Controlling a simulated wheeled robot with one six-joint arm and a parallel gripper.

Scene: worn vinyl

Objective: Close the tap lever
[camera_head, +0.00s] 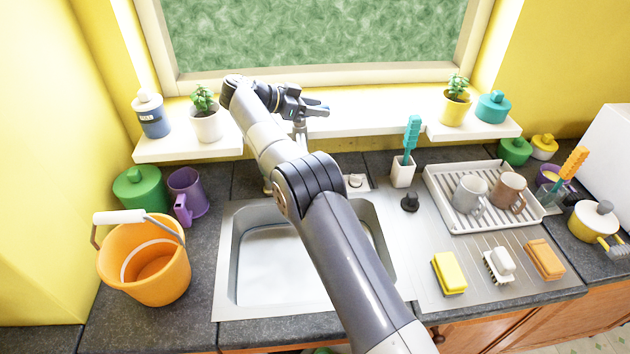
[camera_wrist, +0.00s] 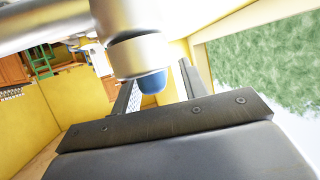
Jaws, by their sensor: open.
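The metal tap (camera_head: 300,132) stands behind the sink (camera_head: 222,270), largely hidden by my arm in the head view. My gripper (camera_head: 322,107) is at the tap's top, near the windowsill, with its fingers pointing right. In the wrist view a thick silvery tap part (camera_wrist: 140,55) with a blue rounded end lies at and partly between the open fingers of my gripper (camera_wrist: 160,85). A metal bar runs from it to the upper left. I cannot tell whether a finger touches the tap, and the lever's position is not clear.
An orange bucket (camera_head: 170,290) stands left of the sink. A dish rack (camera_head: 440,205) with mugs and a brush holder (camera_head: 402,172) stand to the right.

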